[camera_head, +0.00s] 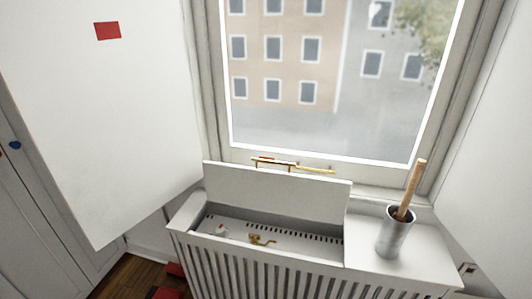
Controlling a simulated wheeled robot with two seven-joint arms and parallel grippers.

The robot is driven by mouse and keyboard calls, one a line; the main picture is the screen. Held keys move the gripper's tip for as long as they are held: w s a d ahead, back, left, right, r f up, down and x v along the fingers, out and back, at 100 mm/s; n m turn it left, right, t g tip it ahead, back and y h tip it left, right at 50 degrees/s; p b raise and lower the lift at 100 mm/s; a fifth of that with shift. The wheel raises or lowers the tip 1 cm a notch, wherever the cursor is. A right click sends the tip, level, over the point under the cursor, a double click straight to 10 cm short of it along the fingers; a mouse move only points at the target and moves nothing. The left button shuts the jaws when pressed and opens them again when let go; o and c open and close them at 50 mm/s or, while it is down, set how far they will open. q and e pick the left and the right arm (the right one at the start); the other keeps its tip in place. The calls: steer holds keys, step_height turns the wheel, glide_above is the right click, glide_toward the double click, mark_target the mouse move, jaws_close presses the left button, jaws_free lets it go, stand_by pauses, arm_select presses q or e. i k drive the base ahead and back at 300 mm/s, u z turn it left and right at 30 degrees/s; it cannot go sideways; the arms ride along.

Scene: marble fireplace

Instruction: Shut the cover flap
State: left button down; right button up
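The white cover flap (280,190) stands raised, close to upright, along the back edge of the slatted white radiator cover (270,278), in front of the window. The opening beneath it is uncovered. A brass valve-like piece (262,239) and a small pale knob-like piece with some red (221,231) show inside the opening, beside a row of dark slots. Neither of my grippers is in view.
A grey metal cup (396,234) holding a wooden stick (411,190) stands on the fixed right part of the cover top. A brass window handle (292,166) sits behind the flap. A large white panel (105,115) with a red patch fills the left.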

mark_target(307, 197)
steer(key=z, duration=0.05)
steer(key=k, duration=0.55)
steer(key=u, duration=0.15)
steer(key=i, duration=0.75)
steer(key=z, duration=0.85)
steer(key=i, duration=0.6)
steer(key=z, duration=0.5)
